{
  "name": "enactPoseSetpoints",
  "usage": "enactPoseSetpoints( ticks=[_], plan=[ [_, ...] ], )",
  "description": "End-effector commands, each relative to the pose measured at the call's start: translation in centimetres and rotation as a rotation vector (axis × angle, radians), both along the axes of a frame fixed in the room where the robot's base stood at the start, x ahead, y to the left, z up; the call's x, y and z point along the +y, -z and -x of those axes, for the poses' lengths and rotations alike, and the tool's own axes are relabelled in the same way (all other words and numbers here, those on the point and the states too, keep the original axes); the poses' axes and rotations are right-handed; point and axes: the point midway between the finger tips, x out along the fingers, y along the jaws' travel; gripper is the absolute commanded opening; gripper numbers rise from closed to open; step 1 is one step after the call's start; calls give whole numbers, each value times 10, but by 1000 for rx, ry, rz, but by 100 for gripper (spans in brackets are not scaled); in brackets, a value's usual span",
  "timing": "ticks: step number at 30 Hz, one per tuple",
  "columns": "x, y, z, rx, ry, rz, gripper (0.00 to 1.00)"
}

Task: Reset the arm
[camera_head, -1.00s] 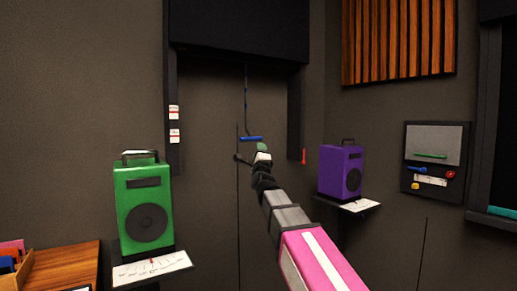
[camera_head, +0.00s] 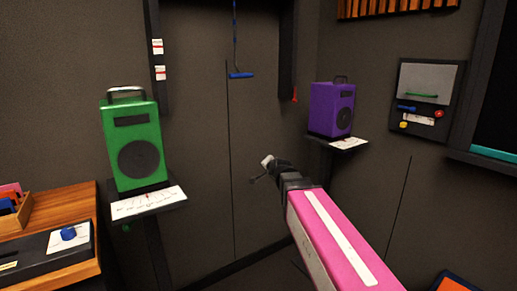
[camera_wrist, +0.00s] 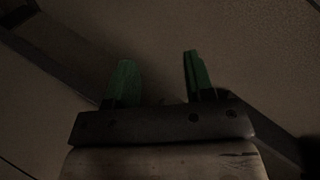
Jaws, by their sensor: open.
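My arm reaches from the lower right of the head view toward the middle, with its pink link nearest the camera. In the head view its far end is foreshortened and the fingertips cannot be made out clearly. In the wrist view my gripper (camera_wrist: 158,80) shows two green fingers standing apart. Nothing is between them. Behind them is only a dim grey-brown surface with a dark diagonal band.
A green speaker (camera_head: 134,142) stands on a shelf at left, and a purple speaker (camera_head: 326,108) on one at right. A blue handle (camera_head: 241,75) hangs on a cord. A control panel (camera_head: 425,85) is on the right wall. A black box with a blue knob (camera_head: 68,234) lies on the wooden desk (camera_head: 66,203).

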Motion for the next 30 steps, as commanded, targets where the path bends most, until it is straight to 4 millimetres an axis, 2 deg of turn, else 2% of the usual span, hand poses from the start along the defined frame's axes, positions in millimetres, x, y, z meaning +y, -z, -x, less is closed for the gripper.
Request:
enactPoseSetpoints(
  ticks=[1,6,8,12,15,18,21,24,30],
  plan=[
    [-14,32,14,74,-22,77,48],
    [-54,123,63,325,-139,324,48],
    [-68,152,84,415,-190,401,48],
    [-102,211,141,630,-326,548,48],
    [-122,241,179,766,-426,621,48],
    [-137,260,210,869,-509,666,48],
    [-146,271,230,935,-566,688,48],
    [-150,275,239,966,-593,699,48],
    [-151,276,240,971,-600,701,48]
  ],
)
